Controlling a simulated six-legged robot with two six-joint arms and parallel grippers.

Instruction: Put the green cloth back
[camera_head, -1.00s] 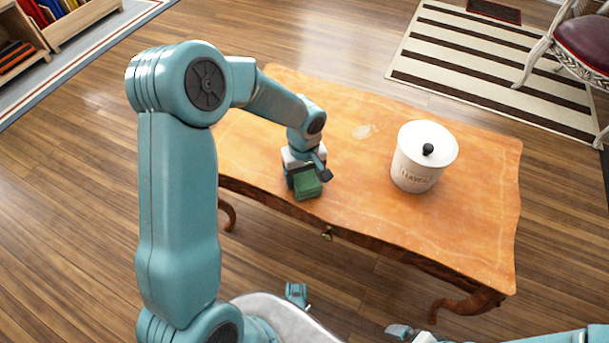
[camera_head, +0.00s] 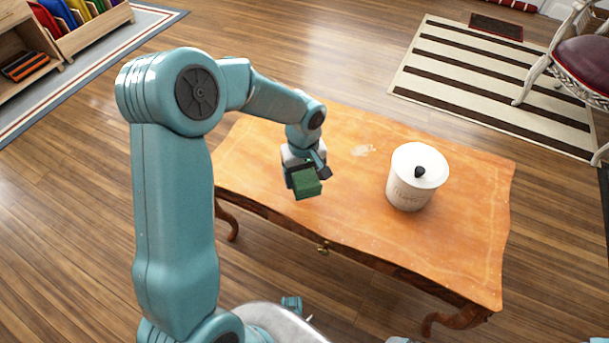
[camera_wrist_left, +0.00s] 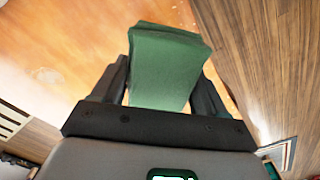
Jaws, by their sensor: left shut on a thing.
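The green cloth (camera_head: 306,184) is a folded block held in my left gripper (camera_head: 308,177) at the front-left part of the wooden table. In the left wrist view, the cloth (camera_wrist_left: 165,68) sits between the two dark fingers of the left gripper (camera_wrist_left: 163,88), which are shut on it. It seems to be held above the table top, near the front edge. My right gripper cannot be made out in the head view.
Shelves with colourful folded cloths (camera_head: 68,14) stand at the far upper left. A striped rug (camera_head: 490,75) and a chair (camera_head: 580,60) are at upper right.

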